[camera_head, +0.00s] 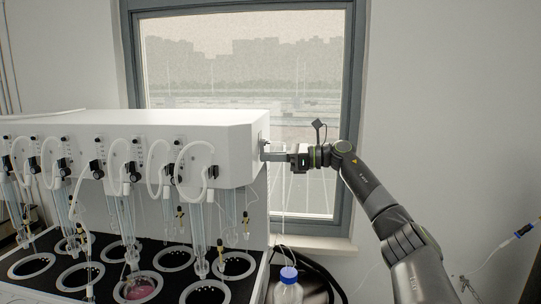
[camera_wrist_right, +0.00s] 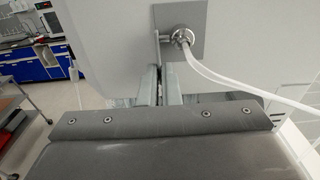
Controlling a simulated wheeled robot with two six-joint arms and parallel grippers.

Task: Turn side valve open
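The side valve is a silver round fitting (camera_wrist_right: 182,37) on a grey plate on the white distiller's side wall, with a thin metal lever (camera_wrist_right: 157,48) hanging down at its left. My right gripper (camera_head: 273,156) reaches in from the right to the distiller's right side. In the right wrist view, its two fingers (camera_wrist_right: 161,86) are close together, with the lever's lower end between them, and they look shut on it. In the head view the gripper hides most of the valve. My left gripper is not in view.
The white distiller (camera_head: 215,122) carries several glass tubes and hoses above a black heating block (camera_head: 50,245). A blue-capped bottle (camera_head: 288,290) stands below the gripper. A white hose (camera_wrist_right: 215,75) runs from the valve to the right. A window (camera_head: 255,50) is behind.

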